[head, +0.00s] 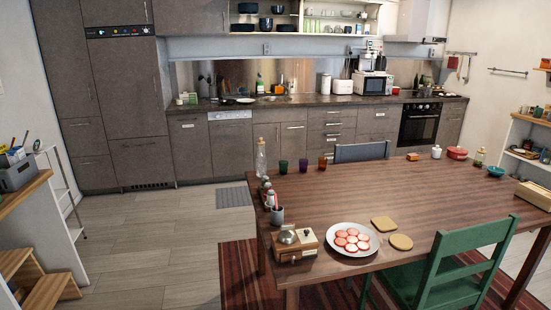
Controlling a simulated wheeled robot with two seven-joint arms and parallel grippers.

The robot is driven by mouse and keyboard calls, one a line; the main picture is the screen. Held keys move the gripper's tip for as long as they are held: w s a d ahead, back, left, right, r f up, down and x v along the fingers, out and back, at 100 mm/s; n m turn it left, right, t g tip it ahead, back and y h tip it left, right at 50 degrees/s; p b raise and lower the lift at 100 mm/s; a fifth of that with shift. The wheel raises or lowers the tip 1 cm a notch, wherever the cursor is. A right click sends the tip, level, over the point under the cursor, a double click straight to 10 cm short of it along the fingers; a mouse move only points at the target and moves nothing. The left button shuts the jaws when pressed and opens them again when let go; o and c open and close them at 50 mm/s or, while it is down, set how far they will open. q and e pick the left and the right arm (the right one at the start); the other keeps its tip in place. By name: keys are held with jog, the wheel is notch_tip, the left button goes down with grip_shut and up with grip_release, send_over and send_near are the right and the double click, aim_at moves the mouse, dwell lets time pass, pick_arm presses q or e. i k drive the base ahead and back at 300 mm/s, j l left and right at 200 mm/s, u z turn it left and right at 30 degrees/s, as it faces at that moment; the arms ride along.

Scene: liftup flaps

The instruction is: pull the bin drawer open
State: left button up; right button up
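A row of grey-brown base cabinets stands along the back wall, all fronts closed. I cannot tell which front is the bin drawer. Small pale labels show on the cabinet front at the left of the row (189,150), a narrower front (294,146), a stack of drawers (331,128) and a front left of the oven (377,122). A dishwasher-like front with a pale strip (231,148) lies between the left ones. The cabinets are far off, beyond the table. Neither of my grippers is in view.
A step stool (40,285) is at left. Floor (155,240) between is clear.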

aim_at(293, 134)
jog(key=i+j+u, duration=0.65)
jog(key=i+u, duration=0.35)
jog(key=i+z, duration=0.15)
jog(key=i, duration=0.45)
jog(key=i+j+z, duration=0.1)
jog(key=i, duration=0.45)
jog(key=i+z, duration=0.2)
jog(key=i, duration=0.95)
jog(key=i+z, duration=0.15)
jog(key=i, duration=1)
jog(key=i+z, duration=0.25)
jog(key=i, duration=0.2)
jog(key=i+z, duration=0.25)
jog(key=i, duration=0.2)
jog(key=i+j+z, duration=0.15)
jog(key=i+z, duration=0.15)
jog(key=i, duration=0.15)
jog(key=i+j+z, duration=0.25)
jog(key=i, duration=0.2)
jog(key=i+l+z, duration=0.1)
jog(key=i+z, duration=0.25)
jog(key=i, duration=0.15)
jog(key=i+z, duration=0.35)
jog(key=i, duration=0.15)
